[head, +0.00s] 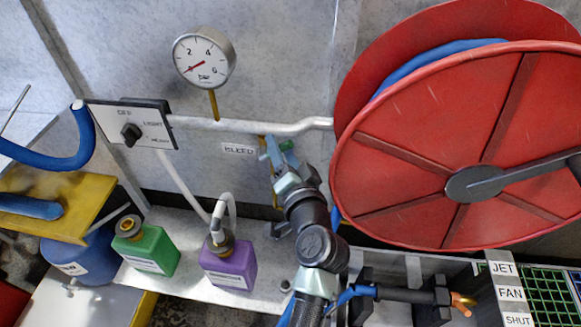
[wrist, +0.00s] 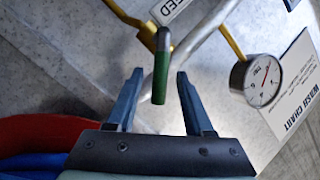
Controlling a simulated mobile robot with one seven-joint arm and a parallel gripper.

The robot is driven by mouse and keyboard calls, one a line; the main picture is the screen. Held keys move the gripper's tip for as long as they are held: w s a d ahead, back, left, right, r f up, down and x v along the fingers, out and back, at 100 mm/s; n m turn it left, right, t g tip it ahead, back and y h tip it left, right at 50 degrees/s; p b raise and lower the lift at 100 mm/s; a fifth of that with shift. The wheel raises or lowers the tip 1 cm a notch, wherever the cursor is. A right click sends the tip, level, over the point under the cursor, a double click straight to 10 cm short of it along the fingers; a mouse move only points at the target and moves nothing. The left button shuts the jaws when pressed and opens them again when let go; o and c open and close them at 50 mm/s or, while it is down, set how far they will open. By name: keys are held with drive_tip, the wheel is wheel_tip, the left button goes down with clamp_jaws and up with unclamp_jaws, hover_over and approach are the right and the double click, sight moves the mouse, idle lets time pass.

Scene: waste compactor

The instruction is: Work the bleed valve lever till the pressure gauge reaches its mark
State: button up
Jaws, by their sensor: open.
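The bleed valve lever (wrist: 160,75) has a green grip on a grey stem and hangs down from the pipe in the wrist view. My gripper (head: 277,149) is open at the pipe, beside the BLEED label (head: 240,149). In the wrist view its two blue fingers stand on either side of the green grip, with a gap visible on both sides. I cannot tell the depth between them. In the head view my gripper hides the lever. The round pressure gauge (head: 204,57) has a red needle pointing to the lower left, below the 2. No mark can be made out.
A large red hose reel (head: 410,185) stands close on the right. A switch panel (head: 131,124) is on the wall at left. Green (head: 147,250) and purple (head: 229,262) bottles stand on the ledge below. A wash chart (wrist: 300,90) hangs beside the gauge.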

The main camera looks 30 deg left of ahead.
drive_tip(key=b+v, duration=0.1)
drive_tip(key=v, duration=1.1)
drive_tip(key=shift+d, duration=0.15)
drive_tip(key=shift+c, duration=1)
drive_tip(key=shift+s+f, duration=0.1)
drive_tip(key=shift+f, duration=0.25)
drive_tip(key=shift+c, duration=1.2)
drive_tip(key=f+m+y+b, duration=0.2)
drive_tip(key=f+m, duration=0.1)
drive_tip(key=a+f+m+y+b, duration=0.1)
drive_tip(key=f+m+y+b, duration=0.1)
drive_tip(key=f+m+b, duration=0.1)
drive_tip(key=shift+s+a+f+m+b, duration=0.1)
drive_tip(key=shift+s+a+m+b, duration=0.1)
drive_tip(key=shift+m+b, duration=0.2)
clamp_jaws()
drive_tip(key=w+d+f+m+t+b, duration=0.2)
drive_tip(key=d+f+m+t+b, duration=0.15)
drive_tip(key=m, duration=0.55)
drive_tip(key=w+a+r+m+p, duration=0.1)
drive_tip(key=w+a+r+p, duration=0.1)
drive_tip(key=w+a+r, duration=0.3)
drive_tip(key=shift+w+a+r+m+t+y, duration=0.35)
drive_tip(key=shift+a+r, duration=0.35)
drive_tip(key=shift+a, duration=1.3)
